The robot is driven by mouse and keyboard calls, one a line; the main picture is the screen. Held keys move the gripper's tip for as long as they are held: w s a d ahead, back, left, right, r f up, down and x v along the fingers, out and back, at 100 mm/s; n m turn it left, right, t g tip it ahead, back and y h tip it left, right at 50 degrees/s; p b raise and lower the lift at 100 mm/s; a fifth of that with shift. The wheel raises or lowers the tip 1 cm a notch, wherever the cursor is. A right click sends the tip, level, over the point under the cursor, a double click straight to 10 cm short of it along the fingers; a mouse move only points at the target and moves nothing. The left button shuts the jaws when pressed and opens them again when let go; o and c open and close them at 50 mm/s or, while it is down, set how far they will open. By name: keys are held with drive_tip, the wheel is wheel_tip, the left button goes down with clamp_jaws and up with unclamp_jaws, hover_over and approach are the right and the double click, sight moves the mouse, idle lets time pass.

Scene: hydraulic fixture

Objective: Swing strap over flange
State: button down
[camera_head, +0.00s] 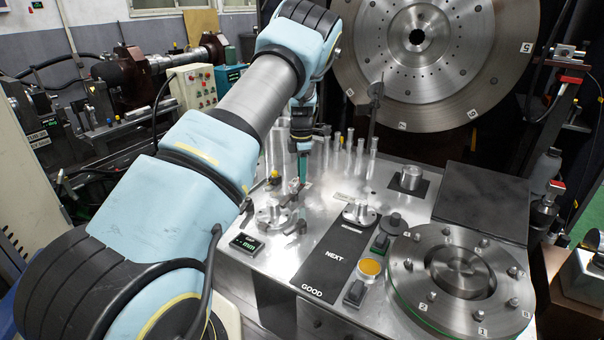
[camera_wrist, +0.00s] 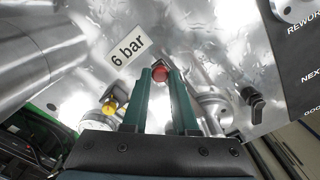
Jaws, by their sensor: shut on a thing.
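My gripper (camera_head: 302,168) reaches down over the left part of the metal bench, close behind a silver flange (camera_head: 271,214). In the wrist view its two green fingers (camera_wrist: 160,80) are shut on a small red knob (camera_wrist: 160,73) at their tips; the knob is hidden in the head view. A grey clamp strap (camera_head: 296,228) shows beside the flange at its front right. I cannot tell whether it overlaps the flange's rim. A silver fitting (camera_wrist: 214,106) lies right of the fingers in the wrist view, partly hidden.
A "6 bar" label (camera_wrist: 127,45) and a gauge with a yellow knob (camera_wrist: 108,107) are near the fingers. A black lever (camera_wrist: 256,98) is to the right. Several upright metal pins (camera_head: 350,148) stand behind.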

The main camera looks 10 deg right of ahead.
drive_tip(key=c, duration=0.7)
unclamp_jaws()
wheel_tip(320, 180, up, 11)
drive_tip(key=shift+f+b, duration=0.1)
drive_tip(key=shift+b, duration=0.85)
drive_tip(key=shift+a, duration=0.15)
